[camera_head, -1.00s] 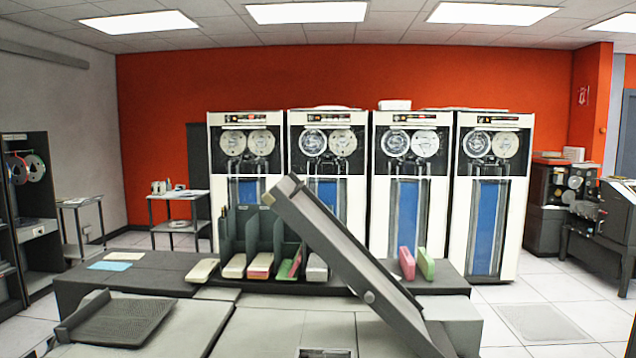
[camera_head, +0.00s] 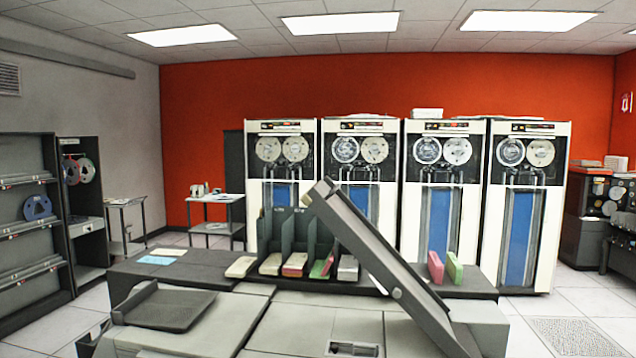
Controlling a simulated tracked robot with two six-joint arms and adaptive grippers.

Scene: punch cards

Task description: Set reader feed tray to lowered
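A long grey tray (camera_head: 375,240), which looks like the reader feed tray, stands steeply tilted over the right part of the grey machine (camera_head: 240,320). Its upper end points up and left, and its lower end runs down to the right into the machine's housing (camera_head: 477,318). A second, flat dark tray (camera_head: 170,309) lies low on the machine's left side. Neither of my grippers is in view.
A dark counter behind the machine holds a card rack (camera_head: 290,232) with several card decks, plus a red block (camera_head: 436,266) and a green block (camera_head: 454,268) standing right of the tilted tray. Tape cabinets (camera_head: 365,190) stand behind. Shelves (camera_head: 30,220) are at left.

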